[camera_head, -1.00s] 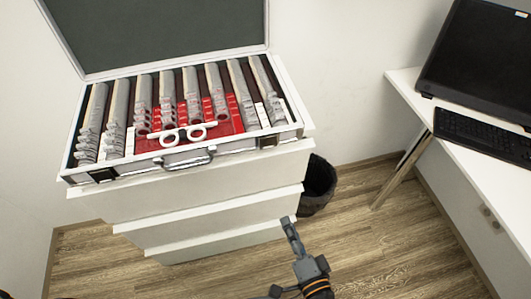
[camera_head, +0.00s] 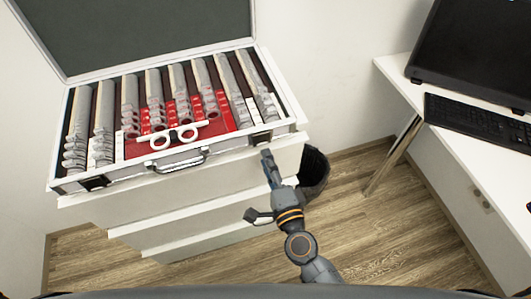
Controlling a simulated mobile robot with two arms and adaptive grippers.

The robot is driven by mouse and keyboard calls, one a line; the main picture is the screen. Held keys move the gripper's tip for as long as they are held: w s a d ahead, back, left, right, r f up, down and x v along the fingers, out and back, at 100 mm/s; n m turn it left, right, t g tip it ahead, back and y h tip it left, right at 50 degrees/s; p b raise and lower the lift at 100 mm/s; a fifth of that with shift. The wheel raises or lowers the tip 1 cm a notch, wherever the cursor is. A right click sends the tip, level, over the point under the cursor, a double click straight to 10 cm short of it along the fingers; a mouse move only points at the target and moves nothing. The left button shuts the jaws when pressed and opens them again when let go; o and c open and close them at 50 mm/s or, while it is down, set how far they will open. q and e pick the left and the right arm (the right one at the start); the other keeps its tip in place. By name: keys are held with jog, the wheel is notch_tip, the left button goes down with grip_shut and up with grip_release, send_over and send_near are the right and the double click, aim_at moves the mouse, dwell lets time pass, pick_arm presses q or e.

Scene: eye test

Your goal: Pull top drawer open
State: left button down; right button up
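The white drawer cabinet stands against the wall at left. Its top drawer (camera_head: 180,197) is the upper front panel under the case, and it looks shut. Two lower drawer fronts show beneath it. My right gripper (camera_head: 257,184) is open and empty, one finger pointing up and the other out to the left. It overlaps the right end of the top drawer's front in the picture; I cannot tell whether it touches. My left gripper is not in view.
An open trial lens case (camera_head: 110,178) with lens rows and white trial frames (camera_head: 176,137) sits on the cabinet. A black bin (camera_head: 314,172) stands right of the cabinet. A white desk (camera_head: 400,73) with monitor (camera_head: 470,50) and keyboard (camera_head: 478,122) is at right. Wooden floor lies between.

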jog(key=shift+x, duration=1.05)
grip_shut()
